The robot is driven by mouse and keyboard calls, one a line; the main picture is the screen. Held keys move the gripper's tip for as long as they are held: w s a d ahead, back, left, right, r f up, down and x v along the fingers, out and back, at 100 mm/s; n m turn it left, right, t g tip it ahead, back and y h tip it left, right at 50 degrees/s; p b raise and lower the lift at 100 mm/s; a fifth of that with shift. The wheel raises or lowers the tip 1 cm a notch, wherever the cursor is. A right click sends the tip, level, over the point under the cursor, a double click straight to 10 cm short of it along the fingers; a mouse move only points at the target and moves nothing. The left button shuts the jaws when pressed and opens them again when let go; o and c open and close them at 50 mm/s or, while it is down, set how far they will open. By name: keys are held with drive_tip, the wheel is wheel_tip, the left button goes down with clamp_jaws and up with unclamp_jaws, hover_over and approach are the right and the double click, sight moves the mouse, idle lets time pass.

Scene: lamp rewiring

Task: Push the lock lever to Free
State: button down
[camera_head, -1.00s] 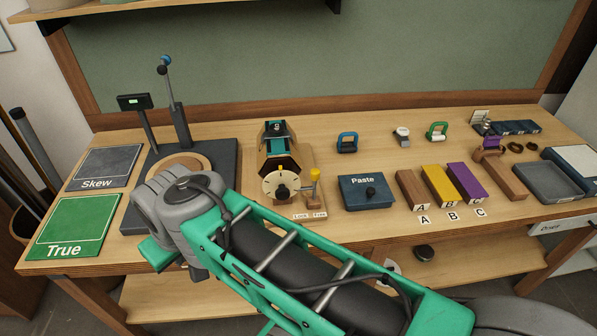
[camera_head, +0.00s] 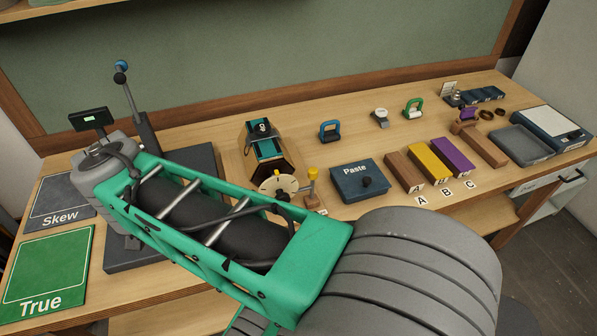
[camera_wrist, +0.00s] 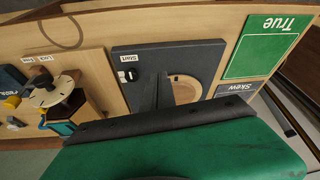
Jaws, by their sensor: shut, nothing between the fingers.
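The lock lever (camera_head: 312,174) is a small upright post with a yellow top, beside the pale round dial (camera_head: 279,188) on the front of the dark winding unit. In the wrist view, its yellow top (camera_wrist: 12,102) shows at the far left, beside the dial (camera_wrist: 52,92). Two small white labels (camera_wrist: 37,59) are near it. I cannot tell which label the lever stands at. My gripper (camera_wrist: 158,76) is shut and empty over the dark base plate, well apart from the lever. In the head view my arm hides my gripper and part of the labels.
The dark base plate (camera_wrist: 205,60) carries a wooden ring (camera_wrist: 187,88) and a Start knob (camera_wrist: 127,75). The Paste box (camera_head: 358,181) is close right of the lock lever. Green True pad (camera_head: 45,275) lies at left.

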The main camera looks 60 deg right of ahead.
drive_tip(key=s+d+r+m+g+h, duration=0.1)
drive_tip(key=d+m+g, duration=0.1)
drive_tip(key=d+m, duration=0.6)
drive_tip(key=s+d+r+m+g+h, duration=0.1)
drive_tip(key=s+d+m+g, duration=0.1)
drive_tip(key=d+m, duration=0.5)
drive_tip(key=s+d+m+g+p, duration=0.1)
drive_tip(key=s+d+m+g, duration=0.4)
drive_tip(key=m, duration=1.1)
drive_tip(key=s+d, duration=0.2)
drive_tip(key=s, duration=0.1)
drive_tip(key=shift+s+r+g, duration=0.15)
drive_tip(key=shift+s+g, duration=0.15)
drive_tip(key=b, duration=0.3)
approach(312, 185)
drive_tip(key=a, duration=0.1)
drive_tip(key=s+a+f, duration=0.1)
drive_tip(key=a, duration=0.1)
drive_tip(key=shift+s+a+f, duration=0.15)
drive_tip(key=shift+s+a, duration=0.05)
drive_tip(key=shift+s, duration=0.1)
drive_tip(key=d+p, duration=0.1)
drive_tip(key=d, duration=0.1)
drive_tip(key=s+d+p, duration=0.1)
drive_tip(key=d, duration=0.1)
drive_tip(key=shift+s+f, duration=0.1)
drive_tip(key=shift+f, duration=0.1)
